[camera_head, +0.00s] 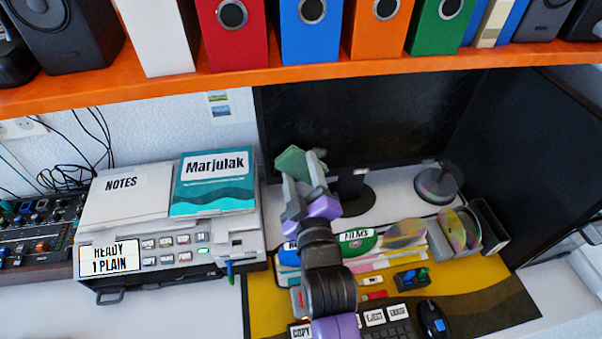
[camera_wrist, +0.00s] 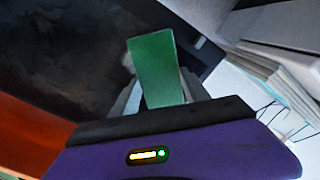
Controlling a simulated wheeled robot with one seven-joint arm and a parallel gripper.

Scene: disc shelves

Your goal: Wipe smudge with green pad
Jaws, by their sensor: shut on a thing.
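The green pad (camera_head: 300,163) is held between the fingers of my gripper (camera_head: 305,178), raised in front of the left part of the dark monitor screen (camera_head: 375,125). In the wrist view the pad (camera_wrist: 157,70) stands up from between the fingers of my gripper (camera_wrist: 155,98), with the screen (camera_wrist: 70,50) behind it. I cannot tell whether the pad touches the screen. Faint cloudy grey smudge marks (camera_wrist: 88,75) show on the screen in the wrist view.
An orange shelf (camera_head: 240,78) with binders hangs above. A printer (camera_head: 175,250) carrying a Marjulak book (camera_head: 214,182) stands at left. Disc racks (camera_head: 405,235), a disc spindle (camera_head: 438,183) and a mouse (camera_head: 433,318) lie at right. A second dark screen (camera_head: 540,150) stands far right.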

